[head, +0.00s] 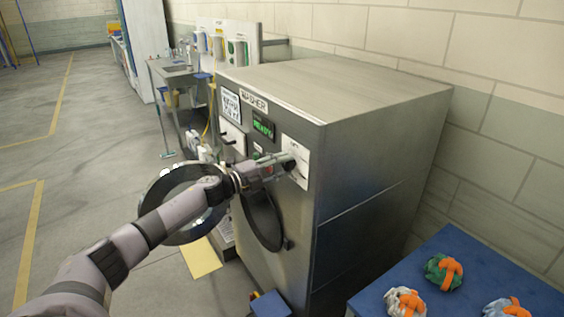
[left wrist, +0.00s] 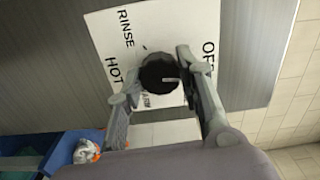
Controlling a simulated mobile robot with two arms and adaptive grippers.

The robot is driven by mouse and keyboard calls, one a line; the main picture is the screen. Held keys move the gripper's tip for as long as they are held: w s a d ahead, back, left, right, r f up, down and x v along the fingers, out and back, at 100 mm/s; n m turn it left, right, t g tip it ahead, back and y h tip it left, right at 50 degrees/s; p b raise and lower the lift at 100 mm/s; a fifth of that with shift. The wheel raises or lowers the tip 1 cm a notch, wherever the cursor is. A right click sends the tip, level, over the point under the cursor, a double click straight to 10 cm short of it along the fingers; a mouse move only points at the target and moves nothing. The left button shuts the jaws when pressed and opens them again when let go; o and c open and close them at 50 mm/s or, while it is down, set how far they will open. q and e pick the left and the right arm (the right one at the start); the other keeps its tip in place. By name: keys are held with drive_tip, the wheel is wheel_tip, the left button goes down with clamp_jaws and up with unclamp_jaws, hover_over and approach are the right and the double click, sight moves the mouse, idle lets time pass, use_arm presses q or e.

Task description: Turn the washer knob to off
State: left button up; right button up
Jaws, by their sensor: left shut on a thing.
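The washer (head: 370,130) is a grey metal cabinet with a green lit display (head: 263,125). My left gripper (head: 290,165) is at the white dial plate (head: 302,150) on the washer's front, and it hides the knob in the head view. In the left wrist view the fingers (left wrist: 155,76) are shut on the round black knob (left wrist: 158,74). A pale mark on the knob points right in that view, a little below the OFF label (left wrist: 208,57). RINSE and HOT are printed on the left of the plate; lower lettering is partly hidden. My right gripper is not in view.
The round washer door (head: 165,235) stands open beneath my left arm. A blue table (head: 465,270) with several white, green and orange bundles is at the lower right. A sink bench (head: 180,72) stands beyond the washer. The floor at left is clear.

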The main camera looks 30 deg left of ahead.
use_arm(q)
drive_tip(key=shift+n+p, duration=0.5)
drive_tip(key=shift+n, duration=0.6)
drive_tip(key=o, duration=1.1)
drive_tip(key=shift+o, duration=0.3)
drive_tip(key=v, duration=1.2)
